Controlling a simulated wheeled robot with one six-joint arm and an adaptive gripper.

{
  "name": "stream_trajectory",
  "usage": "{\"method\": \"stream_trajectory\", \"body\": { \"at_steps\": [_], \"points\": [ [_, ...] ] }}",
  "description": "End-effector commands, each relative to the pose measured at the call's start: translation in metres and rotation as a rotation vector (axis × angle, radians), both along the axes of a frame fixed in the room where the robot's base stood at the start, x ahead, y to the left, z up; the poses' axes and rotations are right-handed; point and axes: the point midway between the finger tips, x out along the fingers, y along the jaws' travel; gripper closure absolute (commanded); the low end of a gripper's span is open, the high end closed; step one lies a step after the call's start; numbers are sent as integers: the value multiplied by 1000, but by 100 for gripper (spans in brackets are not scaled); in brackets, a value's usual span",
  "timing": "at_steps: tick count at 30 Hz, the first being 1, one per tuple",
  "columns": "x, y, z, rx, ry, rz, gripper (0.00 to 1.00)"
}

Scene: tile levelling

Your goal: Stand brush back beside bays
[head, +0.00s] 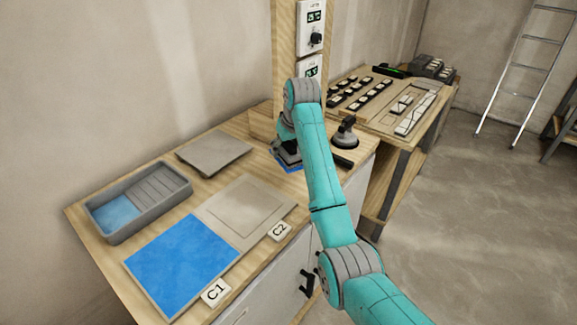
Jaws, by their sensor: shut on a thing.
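My gripper (286,152) is at the far right end of the near bench, pointing down and partly hidden by my arm. It is shut on the brush, whose blue underside (289,168) shows low, close to the bench top. I cannot tell whether the brush touches the bench. Bay C1 (182,262) is covered in blue and bay C2 (246,211) is bare grey. The brush is beyond bay C2, apart from both bays.
A grey tray (162,190) with blue liquid stands at the left. A grey tile (214,151) lies behind the bays. A black suction cup (344,133) stands right of my gripper. A second bench (440,97) holds several small parts. A ladder (520,75) leans at the back.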

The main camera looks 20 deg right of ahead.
Motion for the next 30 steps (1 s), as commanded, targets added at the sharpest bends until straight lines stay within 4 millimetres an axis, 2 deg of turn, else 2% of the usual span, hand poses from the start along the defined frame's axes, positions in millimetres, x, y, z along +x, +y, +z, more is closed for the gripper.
{"method": "stream_trajectory", "body": {
  "at_steps": [1,3,8,15,27,28,30],
  "points": [
    [-1,0,-11,0,3,0,85],
    [0,0,-21,0,1,0,85],
    [0,0,-34,0,1,0,85],
    [0,0,-64,0,1,0,85],
    [0,0,-69,0,0,0,85],
    [0,0,-69,0,0,0,38],
    [0,0,-69,0,0,0,21]
  ]
}}
